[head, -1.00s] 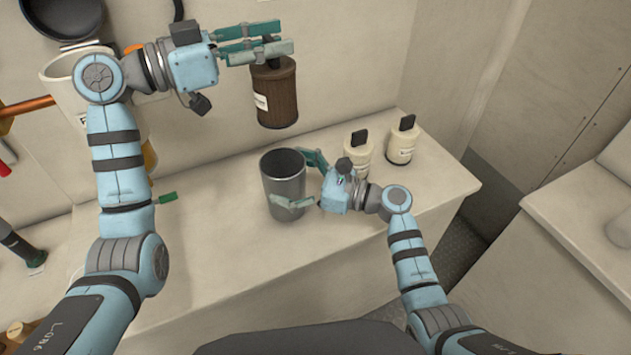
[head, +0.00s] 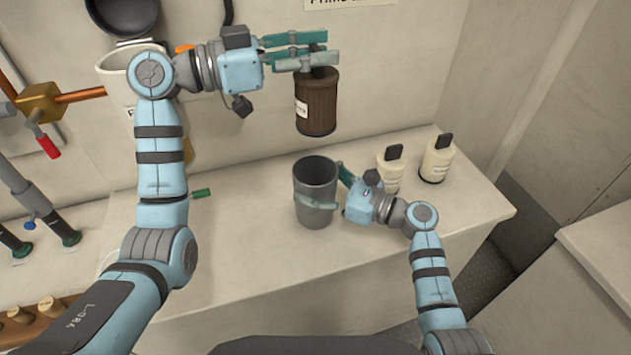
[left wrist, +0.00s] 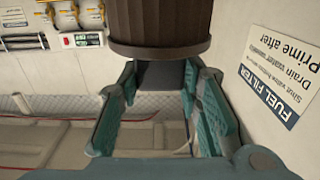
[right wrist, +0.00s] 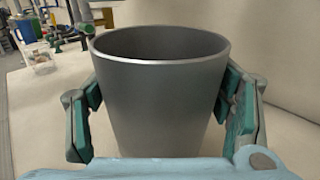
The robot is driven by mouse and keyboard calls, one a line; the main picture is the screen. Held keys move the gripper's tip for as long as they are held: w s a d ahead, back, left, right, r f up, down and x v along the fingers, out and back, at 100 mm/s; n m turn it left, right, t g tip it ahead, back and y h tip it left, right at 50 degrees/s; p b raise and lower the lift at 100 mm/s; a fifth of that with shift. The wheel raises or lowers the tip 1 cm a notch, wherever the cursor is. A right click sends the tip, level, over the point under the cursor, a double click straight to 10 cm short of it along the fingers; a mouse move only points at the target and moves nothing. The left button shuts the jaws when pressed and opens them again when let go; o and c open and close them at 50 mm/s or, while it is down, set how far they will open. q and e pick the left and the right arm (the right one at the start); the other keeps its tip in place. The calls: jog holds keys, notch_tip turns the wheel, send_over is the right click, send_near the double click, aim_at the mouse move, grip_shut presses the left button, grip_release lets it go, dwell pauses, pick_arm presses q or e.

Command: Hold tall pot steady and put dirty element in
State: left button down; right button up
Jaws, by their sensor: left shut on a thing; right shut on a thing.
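The dirty element (head: 316,106) is a dark brown pleated cylinder with a white label and a dark tab on top. My left gripper (head: 312,62) is shut on its tab and holds it upright in the air, above the tall pot. In the left wrist view the element (left wrist: 160,22) shows at the top, between the fingers. The tall pot (head: 316,180) is a grey, open-topped tapered can standing upright on the bench. My right gripper (head: 330,188) is shut around its sides. In the right wrist view the pot (right wrist: 160,105) sits between both fingers; its inside bottom is hidden.
Two cream canisters with dark tabs (head: 390,168) (head: 437,158) stand on the bench (head: 260,260) right of the pot. A white bucket (head: 118,80) and a dark pan (head: 122,18) hang at the wall. Pipes and valves (head: 42,103) are at the left. The bench front is clear.

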pick_arm(q)
jog(key=shift+a, duration=0.1)
jog(key=shift+f, duration=7.5)
jog(key=c, duration=1.1)
grip_release()
jog(key=shift+s+a, duration=0.1)
send_near(312, 134)
jog(key=w+a+f, duration=0.1)
jog(key=w+f, duration=0.1)
jog(key=shift+w+a+f, duration=0.25)
jog(key=shift+w+a, duration=0.15)
